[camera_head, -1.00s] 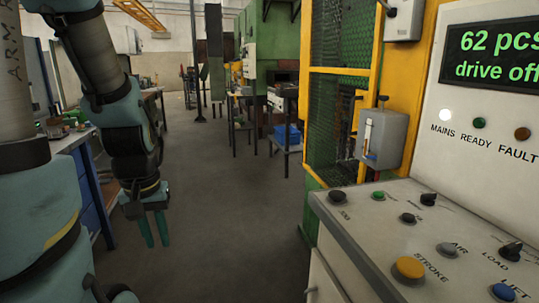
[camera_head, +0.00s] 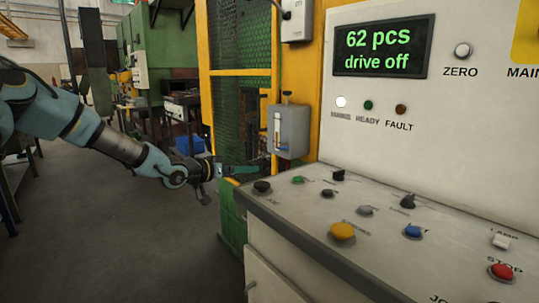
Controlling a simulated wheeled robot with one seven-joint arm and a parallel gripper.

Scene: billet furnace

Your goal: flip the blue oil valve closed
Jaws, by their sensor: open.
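A grey oil box (camera_head: 290,131) with a sight glass (camera_head: 277,130) is mounted on the yellow post above the control desk. A small blue part (camera_head: 281,148), apparently the oil valve, shows low on the box front; its lever position is too small to tell. My gripper (camera_head: 255,169) reaches in from the left with its teal fingers pointing right. In the picture it is below and left of the box, near the mesh guard, with nothing seen between its fingers. I see it edge-on, so the gap between the fingers is hard to make out.
The control desk (camera_head: 300,207) with knobs and buttons fills the lower right. A panel with a screen (camera_head: 383,50) reading "62 pcs drive off" stands behind it. A yellow-framed mesh guard (camera_head: 240,110) is behind my gripper. The floor (camera_head: 110,220) at left is open.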

